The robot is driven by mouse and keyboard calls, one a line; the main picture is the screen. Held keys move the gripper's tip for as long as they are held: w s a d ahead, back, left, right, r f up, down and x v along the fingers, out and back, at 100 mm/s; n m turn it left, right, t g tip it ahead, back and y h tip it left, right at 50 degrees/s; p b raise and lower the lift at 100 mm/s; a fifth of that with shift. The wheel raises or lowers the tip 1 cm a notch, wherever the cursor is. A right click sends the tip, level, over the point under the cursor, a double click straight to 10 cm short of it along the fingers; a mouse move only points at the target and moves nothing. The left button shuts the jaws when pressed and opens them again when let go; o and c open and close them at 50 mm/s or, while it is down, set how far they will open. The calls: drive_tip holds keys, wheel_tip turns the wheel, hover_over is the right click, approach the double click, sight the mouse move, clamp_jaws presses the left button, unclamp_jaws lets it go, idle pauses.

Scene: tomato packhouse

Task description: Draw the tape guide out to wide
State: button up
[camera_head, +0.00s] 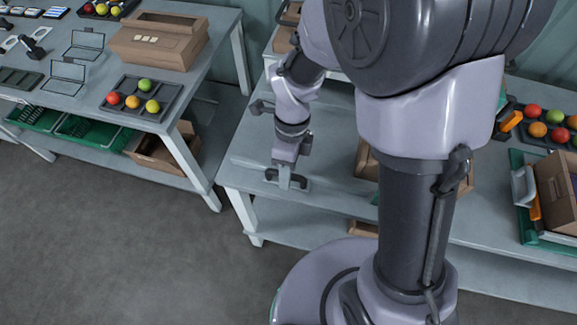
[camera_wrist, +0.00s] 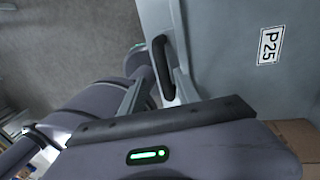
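A dark bar handle (camera_wrist: 163,66) is fixed on a grey panel (camera_wrist: 215,75) with a white label (camera_wrist: 271,45) reading P25. In the head view, a dark handle (camera_head: 299,182) sits near the front edge of the grey bench. My gripper (camera_head: 285,182) points down at this handle, its pale finger in front of it. In the wrist view my gripper (camera_wrist: 148,98) is at the near end of the handle. I cannot make out whether its fingers are closed around it. No part is clearly marked as the tape guide.
My arm hides much of the bench (camera_head: 262,135). Cardboard boxes stand behind it. At right are a tray of tomatoes (camera_head: 548,128) and a brown carton (camera_head: 557,190). A left table (camera_head: 200,75) holds a carton (camera_head: 158,40) and a tomato tray (camera_head: 142,97). The floor (camera_head: 110,235) in front is clear.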

drive_tip(key=shift+w+r, duration=0.1)
drive_tip(key=shift+w, duration=0.05)
drive_tip(key=p+v, duration=0.7)
drive_tip(key=v, duration=1)
drive_tip(key=shift+r, duration=0.1)
drive_tip(key=s+d+r+n+t+b, duration=0.2)
drive_tip(key=s+d+r+n+t, duration=0.1)
drive_tip(key=n, duration=0.5)
drive_tip(key=s+d+r+n+t+y+b, duration=0.1)
drive_tip(key=s+d+r+n+t+b, duration=0.1)
drive_tip(key=s+n, duration=0.6)
wheel_tip(320, 180, up, 2)
drive_tip(key=d+n+t, duration=0.1)
drive_tip(key=t, duration=0.2)
drive_tip(key=shift+s+r+n, duration=0.2)
drive_tip(key=shift+s+n, duration=0.05)
drive_tip(key=shift+n, duration=0.05)
drive_tip(key=shift+d, duration=0.1)
